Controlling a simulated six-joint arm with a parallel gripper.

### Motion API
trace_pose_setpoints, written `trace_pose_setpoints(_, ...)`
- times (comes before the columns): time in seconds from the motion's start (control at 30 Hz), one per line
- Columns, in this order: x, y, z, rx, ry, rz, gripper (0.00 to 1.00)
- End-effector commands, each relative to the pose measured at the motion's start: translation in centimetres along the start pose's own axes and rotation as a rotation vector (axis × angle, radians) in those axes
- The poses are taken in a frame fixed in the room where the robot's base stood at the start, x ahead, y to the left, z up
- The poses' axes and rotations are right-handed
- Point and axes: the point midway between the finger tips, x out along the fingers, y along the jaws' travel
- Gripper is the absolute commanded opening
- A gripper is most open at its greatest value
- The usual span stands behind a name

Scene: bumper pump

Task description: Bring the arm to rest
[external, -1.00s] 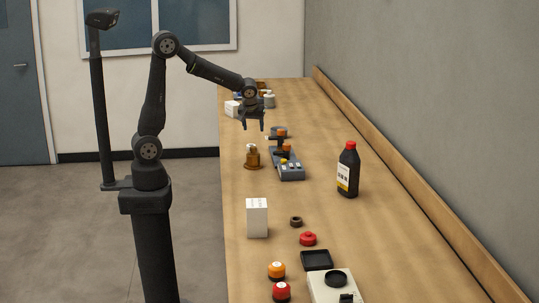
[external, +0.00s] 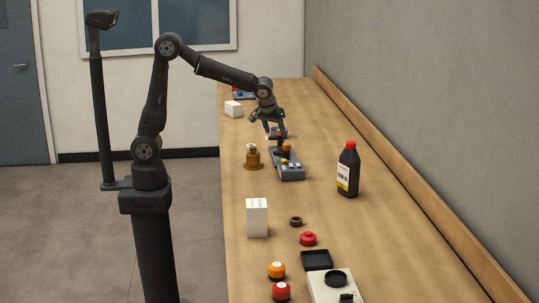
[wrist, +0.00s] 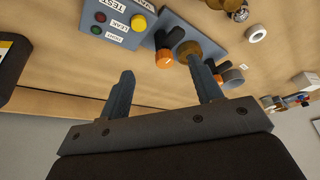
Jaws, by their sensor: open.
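My gripper (external: 272,132) hangs from the bent arm above the bench, over the far end of a grey test fixture (external: 289,170). In the wrist view its two fingers (wrist: 163,72) are spread apart, with nothing held between them. The fixture also shows in the wrist view as a grey panel (wrist: 142,42) with coloured buttons and labels, one reading "TEST". A black part with an orange end (wrist: 165,57) and a brass-coloured disc (wrist: 203,50) are by the fixture, near the fingers in the picture. I cannot tell the exact gap to them.
A brass pump-like part (external: 253,158) stands left of the fixture, a black bottle with a red cap (external: 348,170) to its right. A white box (external: 257,218), red knob (external: 308,239) and black tray (external: 317,260) are nearer. The bench's right side is mostly clear.

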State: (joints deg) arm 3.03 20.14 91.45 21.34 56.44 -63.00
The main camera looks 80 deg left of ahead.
Motion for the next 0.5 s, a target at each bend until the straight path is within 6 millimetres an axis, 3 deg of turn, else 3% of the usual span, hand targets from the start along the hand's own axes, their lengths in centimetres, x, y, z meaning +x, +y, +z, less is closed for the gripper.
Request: trace_pose_setpoints(0.5, -2.7, 8.1, 6.2, 0.206, -0.001, 0.085, 0.59)
